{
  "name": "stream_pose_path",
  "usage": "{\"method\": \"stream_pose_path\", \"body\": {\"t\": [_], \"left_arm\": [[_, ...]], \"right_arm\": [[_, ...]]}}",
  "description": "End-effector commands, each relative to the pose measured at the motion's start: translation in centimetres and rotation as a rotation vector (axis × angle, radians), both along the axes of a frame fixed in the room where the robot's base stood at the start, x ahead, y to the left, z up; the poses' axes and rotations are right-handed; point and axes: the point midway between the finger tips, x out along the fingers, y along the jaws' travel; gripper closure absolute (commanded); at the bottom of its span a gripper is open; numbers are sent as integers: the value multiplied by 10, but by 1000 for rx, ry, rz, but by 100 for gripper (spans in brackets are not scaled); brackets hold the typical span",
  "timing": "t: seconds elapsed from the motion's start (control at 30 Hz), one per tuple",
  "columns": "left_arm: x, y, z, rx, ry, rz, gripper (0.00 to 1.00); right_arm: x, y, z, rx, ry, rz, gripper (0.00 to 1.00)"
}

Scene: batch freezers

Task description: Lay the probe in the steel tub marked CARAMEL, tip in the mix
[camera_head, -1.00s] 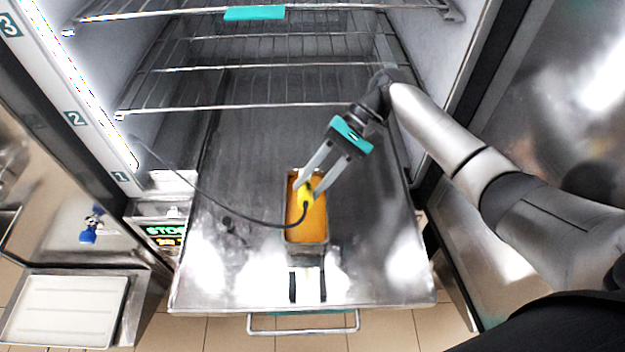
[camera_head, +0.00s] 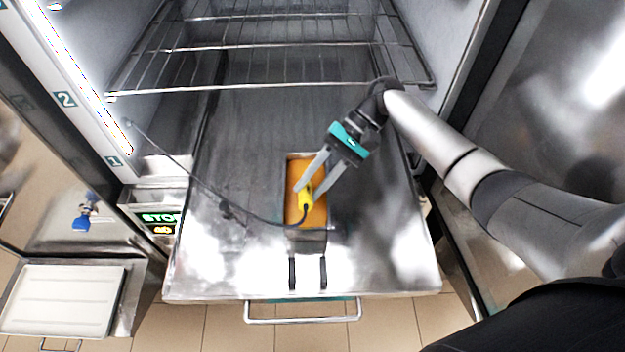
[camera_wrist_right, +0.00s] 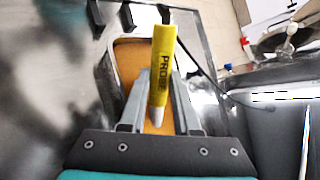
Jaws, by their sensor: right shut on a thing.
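The probe has a yellow handle (camera_head: 305,196) lettered PROBE, a short grey metal tip and a dark cable. The steel tub (camera_head: 306,235) is a narrow rectangular pan of orange mix, standing on the steel shelf; no CARAMEL marking can be read. My right gripper (camera_head: 312,190) is shut on the probe, over the tub's opening. In the right wrist view the yellow handle (camera_wrist_right: 162,65) lies between the fingers (camera_wrist_right: 157,118), its grey tip pointing back toward the palm, with orange mix behind it. Whether the tip touches the mix cannot be told. My left gripper is not in view.
The wide steel shelf (camera_head: 210,265) has bare room around the tub. Wire racks (camera_head: 260,90) hang above and behind it. The probe's cable (camera_head: 190,172) runs to the freezer's left wall. A white tray (camera_head: 62,300) lies at the lower left.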

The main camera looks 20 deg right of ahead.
Motion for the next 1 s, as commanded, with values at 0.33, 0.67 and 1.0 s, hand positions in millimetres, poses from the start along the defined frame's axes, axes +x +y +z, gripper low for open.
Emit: {"method": "stream_pose_path", "body": {"t": [0.33, 0.67, 1.0], "left_arm": [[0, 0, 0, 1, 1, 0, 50], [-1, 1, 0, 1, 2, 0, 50], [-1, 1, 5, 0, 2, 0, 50]], "right_arm": [[0, 0, 0, 1, 0, -1, 64], [0, 0, 0, 0, 0, 0, 35], [4, -10, 8, -2, 0, -3, 35]]}}
